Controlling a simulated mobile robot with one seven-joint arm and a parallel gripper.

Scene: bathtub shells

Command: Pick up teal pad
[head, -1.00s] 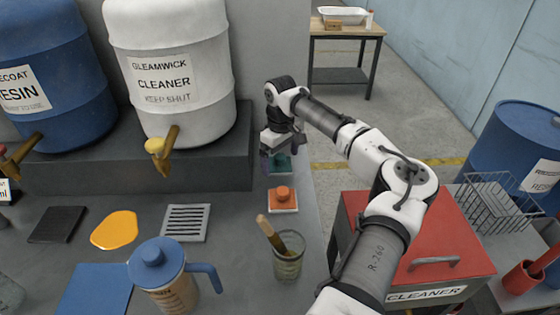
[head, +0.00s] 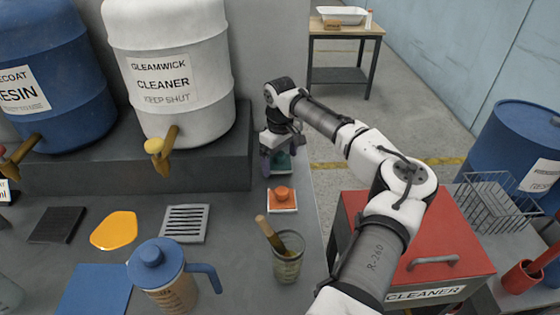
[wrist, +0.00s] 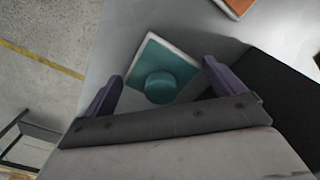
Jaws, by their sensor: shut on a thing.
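The teal pad (head: 284,162) is a square plate with a pale edge and a round teal knob, near the right edge of the grey bench. In the head view my gripper (head: 276,163) is over it and hides part of it. In the wrist view the teal pad (wrist: 177,67) shows between the two purple fingers of my gripper (wrist: 160,76), turned at an angle to them. My gripper is shut on the teal pad. I cannot tell whether the pad is clear of the bench.
An orange pad (head: 282,199) with a knob lies just in front. A glass cup (head: 287,262) holding a wooden-handled tool stands nearer. The dark raised shelf (head: 215,166) with the white cleaner drum (head: 172,70) is close on the left. A red cabinet (head: 425,235) stands right.

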